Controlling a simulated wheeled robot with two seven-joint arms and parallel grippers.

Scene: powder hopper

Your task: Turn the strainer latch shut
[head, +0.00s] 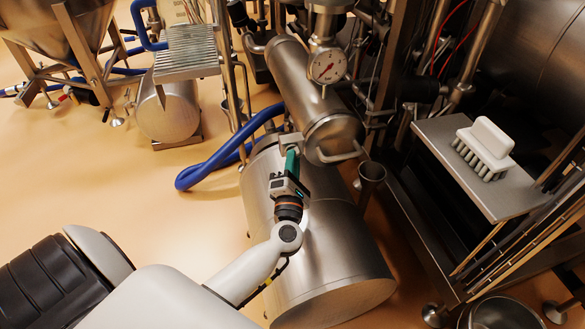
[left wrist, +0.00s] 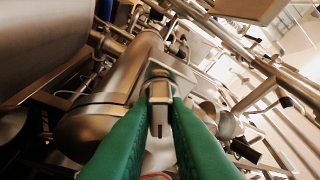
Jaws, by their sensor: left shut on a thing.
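The strainer (head: 298,82) is a slanted steel cylinder in the middle of the head view, with a round end cap (head: 334,133) and a bar handle (head: 341,156) at its lower end. The strainer latch (head: 289,141) is a small grey metal piece at the left side of that end. My left gripper (head: 291,160) reaches up to it from below, its green fingers shut on it. In the left wrist view the latch (left wrist: 160,108) sits between the two green fingers (left wrist: 160,122), beside the strainer body (left wrist: 131,72). The fingers hide part of the latch. My right gripper is not in view.
A pressure gauge (head: 327,66) stands on the strainer. A large steel drum (head: 325,235) lies under my left wrist. A blue hose (head: 225,155) loops at the left. A white brush (head: 484,147) lies on a metal shelf (head: 450,150) at right. Open floor is at left.

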